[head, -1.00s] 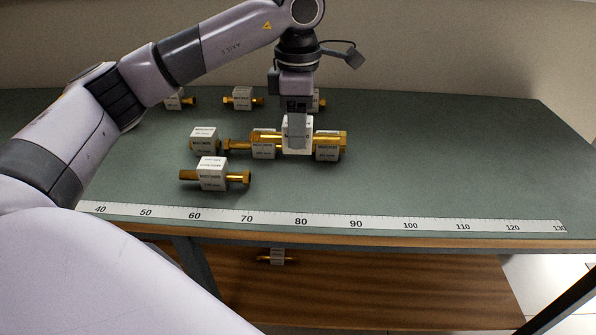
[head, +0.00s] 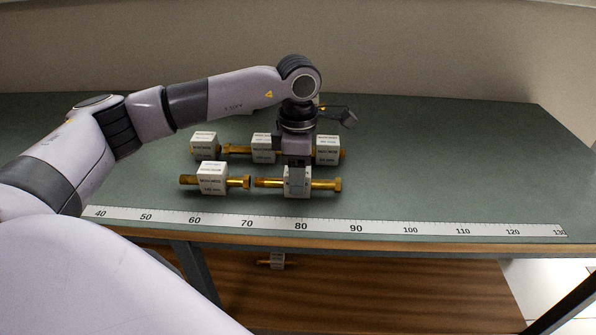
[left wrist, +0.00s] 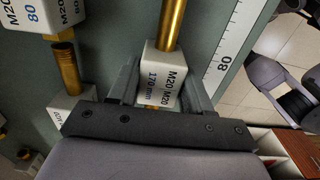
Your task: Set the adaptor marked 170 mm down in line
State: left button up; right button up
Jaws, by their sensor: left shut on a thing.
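The adaptor marked 170 mm (left wrist: 161,82) is a brass rod through a white block, its "170 mm" label readable in the left wrist view. My left gripper (head: 297,190) is shut on its white block, one finger on each side. In the head view the adaptor's brass rod (head: 325,184) lies level, at or close to the bench top; I cannot tell if it touches. Another adaptor (head: 212,178) lies just to its left, roughly in line with it, with a small gap between their brass ends. My right gripper is not in view.
Behind stands a row of adaptors with white blocks (head: 204,144), (head: 264,148) and (head: 328,150). A ruler strip (head: 410,230) runs along the front edge of the green bench (head: 450,160). The bench's right side is clear. Another adaptor (head: 278,261) lies on the lower shelf.

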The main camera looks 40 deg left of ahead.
pick_arm(q)
jog(key=o, duration=0.8)
jog(key=shift+f, duration=0.2)
jog(key=shift+c, duration=0.2)
jog(key=o, duration=0.4)
jog(key=shift+r, duration=0.5)
notch_tip(320, 180, up, 12)
jog(key=shift+f, duration=0.25)
